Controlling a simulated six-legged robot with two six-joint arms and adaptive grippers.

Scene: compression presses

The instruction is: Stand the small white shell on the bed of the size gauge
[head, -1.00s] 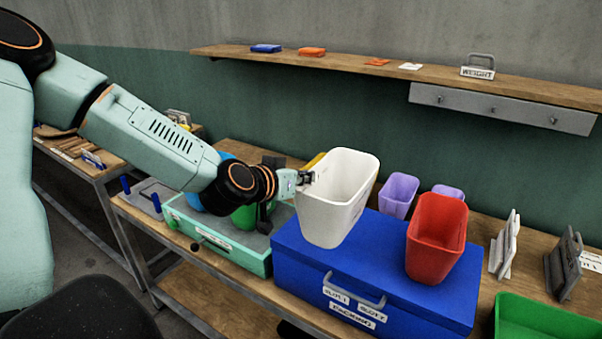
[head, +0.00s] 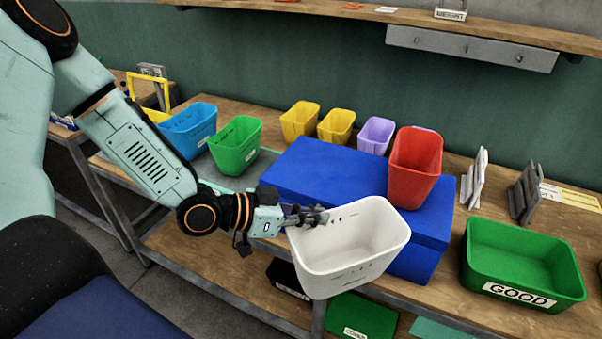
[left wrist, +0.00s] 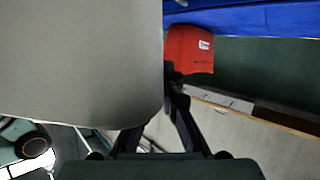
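A white shell (head: 350,255), open at the top, hangs in my left gripper (head: 312,217), which is shut on its rim at the left side. The shell is tilted in the head view, in front of the blue case and over the bench's front edge. In the left wrist view the shell's pale wall (left wrist: 80,60) fills the upper left, against the gripper's dark fingers (left wrist: 160,118). No size gauge can be made out for certain; a yellow frame (head: 150,88) stands at the far left. My right gripper is out of view.
A red shell (head: 415,160) stands on the blue case (head: 310,165). Blue (head: 188,130), green (head: 236,146), yellow (head: 300,121) and purple (head: 376,136) shells stand behind on the bench. A green tray marked GOOD (head: 525,265) is at the right. Stands (head: 478,180) are behind it.

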